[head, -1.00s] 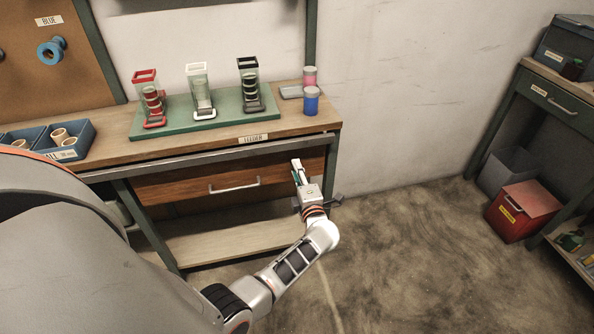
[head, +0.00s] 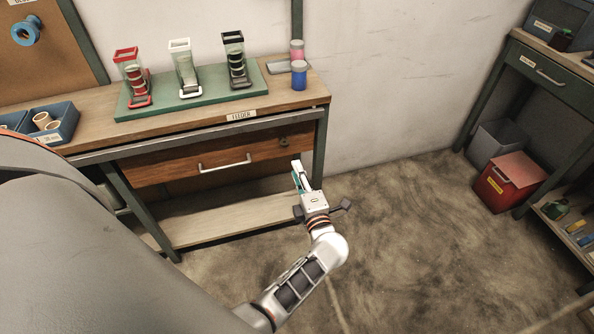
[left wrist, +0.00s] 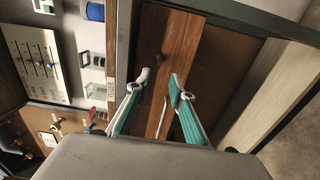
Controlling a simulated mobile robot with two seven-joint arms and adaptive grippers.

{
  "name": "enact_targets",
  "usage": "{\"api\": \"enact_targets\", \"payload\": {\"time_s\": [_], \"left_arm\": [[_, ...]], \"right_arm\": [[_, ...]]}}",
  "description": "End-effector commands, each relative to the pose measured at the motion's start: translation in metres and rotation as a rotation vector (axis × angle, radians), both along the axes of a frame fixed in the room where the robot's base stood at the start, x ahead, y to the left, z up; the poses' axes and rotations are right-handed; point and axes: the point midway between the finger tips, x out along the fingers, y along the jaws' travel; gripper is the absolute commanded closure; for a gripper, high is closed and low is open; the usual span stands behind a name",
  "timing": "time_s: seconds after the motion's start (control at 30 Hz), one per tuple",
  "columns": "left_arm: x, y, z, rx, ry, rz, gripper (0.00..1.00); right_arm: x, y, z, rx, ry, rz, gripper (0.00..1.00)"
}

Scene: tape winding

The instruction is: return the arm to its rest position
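My left arm (head: 302,282) reaches up from the lower edge of the head view. Its gripper (head: 296,170) hangs in front of the workbench (head: 80,142), below the top's right end and near the right end of the wooden drawer (head: 160,165). In the left wrist view the two teal-sided fingers of this gripper (left wrist: 161,84) are apart with nothing between them. The drawer front (left wrist: 180,45) shows behind them. My right gripper is in neither view.
A green board (head: 190,101) with red, white and black feeders stands on the bench. A blue jar (head: 299,76) stands near its right end. A red box (head: 508,182) and a shelf unit are at the right. The floor between is clear.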

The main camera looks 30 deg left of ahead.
Motion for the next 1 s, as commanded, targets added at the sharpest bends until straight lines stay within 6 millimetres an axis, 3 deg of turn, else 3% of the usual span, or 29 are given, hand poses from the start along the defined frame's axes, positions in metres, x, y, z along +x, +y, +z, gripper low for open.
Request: {"api": "enact_targets", "payload": {"time_s": [0.37,0.53,0.63,0.73,0.87,1.0], "left_arm": [[0.000,0.000,0.003,0.017,0.003,-0.013,0.78],[-0.004,-0.010,0.033,0.205,0.049,-0.176,0.78],[-0.015,-0.033,0.051,0.407,0.125,-0.353,0.78],[-0.036,-0.065,0.056,0.621,0.233,-0.542,0.78],[-0.079,-0.106,0.041,0.891,0.407,-0.777,0.78],[-0.145,-0.134,0.010,1.161,0.627,-1.011,0.78]], "right_arm": [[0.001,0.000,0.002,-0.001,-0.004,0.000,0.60],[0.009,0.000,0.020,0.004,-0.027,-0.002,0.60],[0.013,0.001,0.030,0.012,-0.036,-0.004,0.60],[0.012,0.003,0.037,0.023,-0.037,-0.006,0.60],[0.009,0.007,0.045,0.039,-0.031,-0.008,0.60],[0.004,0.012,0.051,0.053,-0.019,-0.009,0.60]]}}
